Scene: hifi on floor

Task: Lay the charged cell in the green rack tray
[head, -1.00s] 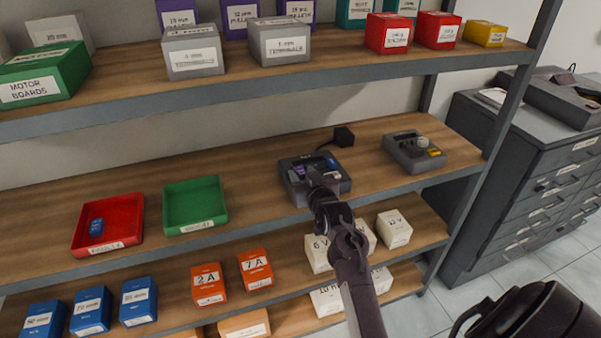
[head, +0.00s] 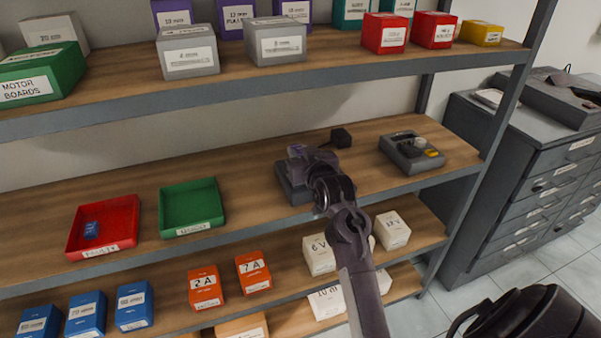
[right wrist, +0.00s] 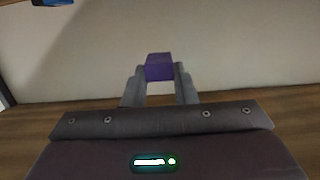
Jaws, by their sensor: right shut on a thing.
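The green tray (head: 191,208) sits empty on the middle shelf, left of centre. My right gripper (right wrist: 159,72) is shut on a purple cell (right wrist: 159,66) in the right wrist view, with the pale back wall behind it. In the head view my right gripper (head: 300,155) is over the dark charger (head: 296,190) on the middle shelf, and the cell shows as a small purple patch at its tip. My gripper and forearm hide much of the charger. My left gripper is not in view.
A red tray (head: 101,243) with a blue cell (head: 91,230) stands left of the green tray. A grey device (head: 411,155) stands to the right, a black plug (head: 341,138) behind. The upper shelf (head: 330,78) overhangs. Shelf between green tray and charger is clear.

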